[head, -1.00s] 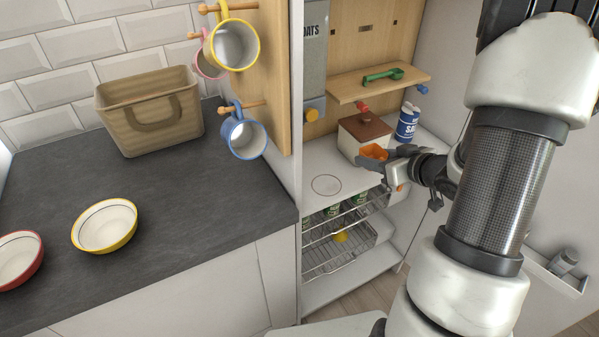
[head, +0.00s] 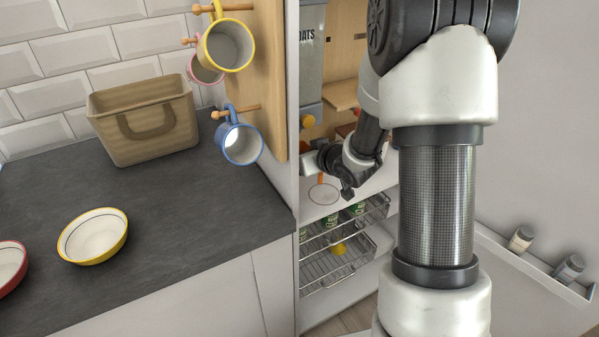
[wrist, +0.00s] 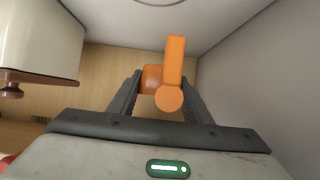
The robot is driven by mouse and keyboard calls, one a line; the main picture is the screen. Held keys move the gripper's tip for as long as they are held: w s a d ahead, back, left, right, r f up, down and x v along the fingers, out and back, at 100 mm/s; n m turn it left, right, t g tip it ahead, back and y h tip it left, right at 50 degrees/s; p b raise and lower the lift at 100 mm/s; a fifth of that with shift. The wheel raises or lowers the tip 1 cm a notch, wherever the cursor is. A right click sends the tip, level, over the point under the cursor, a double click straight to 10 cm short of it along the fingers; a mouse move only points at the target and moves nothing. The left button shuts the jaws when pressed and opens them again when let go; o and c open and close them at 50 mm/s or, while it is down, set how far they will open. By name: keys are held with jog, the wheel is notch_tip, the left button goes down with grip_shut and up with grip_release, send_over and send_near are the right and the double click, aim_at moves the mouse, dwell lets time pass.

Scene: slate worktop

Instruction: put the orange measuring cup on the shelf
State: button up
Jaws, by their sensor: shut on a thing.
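The orange measuring cup (wrist: 152,80) is between the two fingers of my gripper (wrist: 160,95) in the wrist view, with its handle pointing up the picture. My gripper is shut on it. In the head view my gripper (head: 318,160) is inside the cupboard, partly hidden by my arm, and the cup is mostly hidden. The wooden shelf (head: 342,92) on the cupboard's back panel shows only in part behind my arm, above the gripper.
A pale canister with a brown lid (wrist: 40,77) stands close beside the gripper. A wire rack (head: 345,262) with tins and a yellow item is below. The cupboard's side wall (wrist: 260,80) is near. Mugs hang outside, left of the cupboard.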

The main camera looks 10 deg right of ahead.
jog(key=shift+w+a+f+b, duration=0.1)
jog(key=shift+f+b, duration=0.25)
jog(key=shift+f, duration=1.05)
jog(key=shift+w+f+b, duration=0.1)
jog(key=shift+f+b, duration=0.2)
jog(key=shift+f, duration=1.05)
jog(key=shift+s, duration=0.1)
jog(key=shift+f, duration=0.15)
jog(key=o, duration=1.3)
